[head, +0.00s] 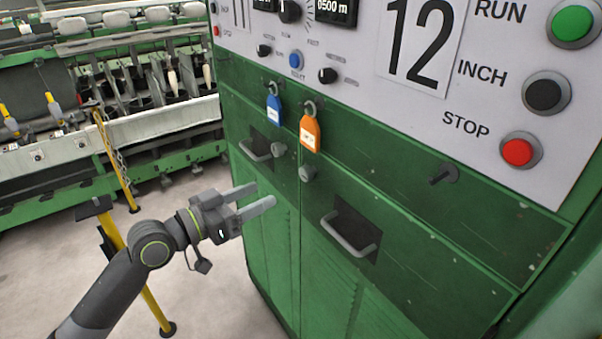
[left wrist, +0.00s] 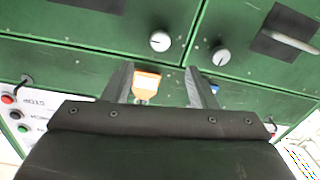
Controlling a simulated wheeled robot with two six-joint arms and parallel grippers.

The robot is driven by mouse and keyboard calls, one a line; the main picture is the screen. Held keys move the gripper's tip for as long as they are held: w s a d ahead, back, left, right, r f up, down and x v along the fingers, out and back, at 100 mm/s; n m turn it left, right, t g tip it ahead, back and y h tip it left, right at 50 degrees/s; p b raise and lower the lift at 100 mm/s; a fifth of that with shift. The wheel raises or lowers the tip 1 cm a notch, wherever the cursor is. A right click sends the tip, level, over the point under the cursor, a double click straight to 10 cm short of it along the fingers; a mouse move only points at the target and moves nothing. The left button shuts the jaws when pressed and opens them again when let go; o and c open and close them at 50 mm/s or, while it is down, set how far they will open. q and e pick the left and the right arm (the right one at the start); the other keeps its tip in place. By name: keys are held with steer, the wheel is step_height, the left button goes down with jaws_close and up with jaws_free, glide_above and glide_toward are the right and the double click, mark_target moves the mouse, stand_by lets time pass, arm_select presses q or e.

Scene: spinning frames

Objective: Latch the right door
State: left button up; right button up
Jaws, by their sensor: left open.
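The right door (head: 400,250) is a green panel on the machine cabinet, with a dark recess and a grey bar handle (head: 350,238). It looks closed along the seam. A round grey knob (head: 308,172) sits at its upper left corner; it also shows in the left wrist view (left wrist: 160,41). The left door (head: 262,195) has its own knob (head: 278,149) and handle (head: 258,152). My left gripper (head: 265,194) is open and empty, in front of the left door, lower and left of the knobs, apparently touching nothing. Whether the right door is latched I cannot tell. My right gripper is out of view.
An orange tag (head: 310,133) and a blue tag (head: 274,110) hang above the knobs. The control panel with buttons (head: 518,152) is above. A dark peg (head: 443,174) sticks out at right. A yellow post (head: 150,300) stands near my left arm; textile machinery (head: 90,130) is behind.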

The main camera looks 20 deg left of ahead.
mark_target(302, 175)
arm_select(q)
steer(key=p+x, duration=0.2)
steer(key=x, duration=0.8)
steer(key=shift+w+d+p, duration=0.3)
steer(key=shift+w+d, duration=0.25)
steer(key=shift+w, duration=0.15)
jaws_close()
